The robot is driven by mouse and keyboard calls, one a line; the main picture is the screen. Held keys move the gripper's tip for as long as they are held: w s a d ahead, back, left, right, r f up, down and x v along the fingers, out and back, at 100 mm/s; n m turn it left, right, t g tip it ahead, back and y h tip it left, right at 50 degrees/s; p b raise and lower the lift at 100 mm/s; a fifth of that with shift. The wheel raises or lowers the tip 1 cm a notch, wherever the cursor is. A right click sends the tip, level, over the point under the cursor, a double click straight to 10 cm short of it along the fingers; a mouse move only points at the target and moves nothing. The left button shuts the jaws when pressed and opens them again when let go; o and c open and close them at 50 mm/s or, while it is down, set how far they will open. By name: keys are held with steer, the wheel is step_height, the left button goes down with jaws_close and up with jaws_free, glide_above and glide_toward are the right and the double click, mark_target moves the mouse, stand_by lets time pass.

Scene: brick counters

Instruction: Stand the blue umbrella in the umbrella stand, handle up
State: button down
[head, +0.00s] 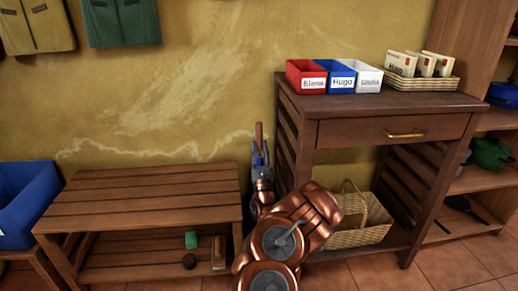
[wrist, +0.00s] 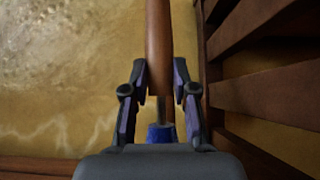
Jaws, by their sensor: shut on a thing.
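My gripper (head: 260,158) is in the gap between the slatted bench and the dark wooden cabinet, close to the wall. It is shut on the blue umbrella, whose brown wooden handle (head: 258,134) points up above the fingers. In the wrist view the handle (wrist: 159,40) runs upright between my gripper's fingertips (wrist: 160,75). A short metal shaft and the blue canopy (wrist: 160,134) show below. The umbrella's lower part is hidden behind my gripper and arm. I cannot make out the umbrella stand in either view.
The slatted bench (head: 150,199) is left of my gripper, with small items on its lower shelf. The cabinet (head: 395,104) stands close on the right, bearing red, blue and white bins and a card tray. A wicker basket (head: 362,217) sits low inside. A blue crate (head: 25,203) is far left.

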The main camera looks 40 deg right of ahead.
steer(key=c, duration=0.8)
jaws_free()
steer(key=shift+c, duration=0.2)
steer(key=shift+f, duration=0.1)
steer(key=shift+s+a+f, duration=0.15)
steer(key=shift+s+f, duration=0.05)
steer(key=v, duration=0.2)
steer(key=shift+s+f, duration=0.2)
steer(key=s+a, duration=0.7)
steer(key=s, duration=0.2)
steer(key=shift+a+r, duration=0.15)
steer(key=shift+a, duration=0.1)
steer(key=shift+s, duration=0.15)
